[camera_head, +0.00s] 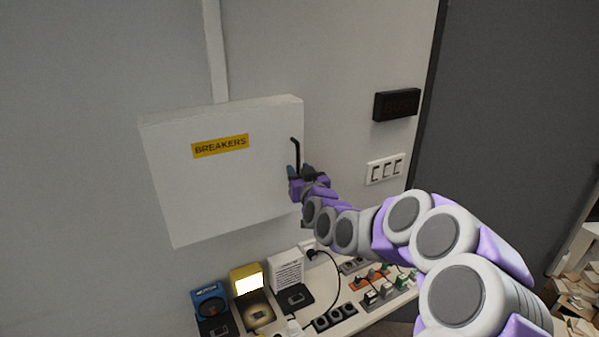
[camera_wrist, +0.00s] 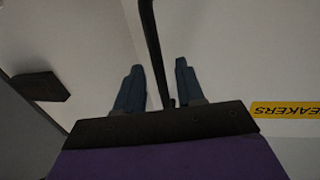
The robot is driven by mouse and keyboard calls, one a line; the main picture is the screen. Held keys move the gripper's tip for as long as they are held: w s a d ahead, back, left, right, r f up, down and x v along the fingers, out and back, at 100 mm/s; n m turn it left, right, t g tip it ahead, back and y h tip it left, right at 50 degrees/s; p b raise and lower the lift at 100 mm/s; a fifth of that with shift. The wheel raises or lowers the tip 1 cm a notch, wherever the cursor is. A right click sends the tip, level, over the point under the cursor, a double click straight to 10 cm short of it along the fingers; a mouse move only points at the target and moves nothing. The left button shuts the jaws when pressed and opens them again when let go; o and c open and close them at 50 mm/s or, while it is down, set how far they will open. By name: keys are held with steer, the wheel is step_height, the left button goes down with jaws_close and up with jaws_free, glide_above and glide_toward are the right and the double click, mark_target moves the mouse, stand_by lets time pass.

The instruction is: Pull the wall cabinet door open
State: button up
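The white wall cabinet (camera_head: 220,200) hangs on the grey wall with its door shut. A yellow "BREAKERS" label (camera_head: 220,146) is on the door, and part of it shows in the wrist view (camera_wrist: 290,110). A thin black handle (camera_head: 295,153) stands upright near the door's right edge. My gripper (camera_head: 294,172) is at the lower part of the handle. In the wrist view the handle (camera_wrist: 151,45) runs between my two blue fingers (camera_wrist: 157,85), with a gap on each side. The fingers are apart. The handle's lower end is close to the gripper's palm.
A shelf (camera_head: 365,318) below the cabinet holds a blue meter (camera_head: 209,303), a yellow lamp-like device (camera_head: 248,285), and several sockets and plugs. A black display (camera_head: 397,105) and a white switch panel (camera_head: 385,169) are on the wall at right. The wall left of the cabinet is bare.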

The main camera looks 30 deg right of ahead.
jaws_close()
stand_by(0.4)
steer(key=shift+r, duration=0.1)
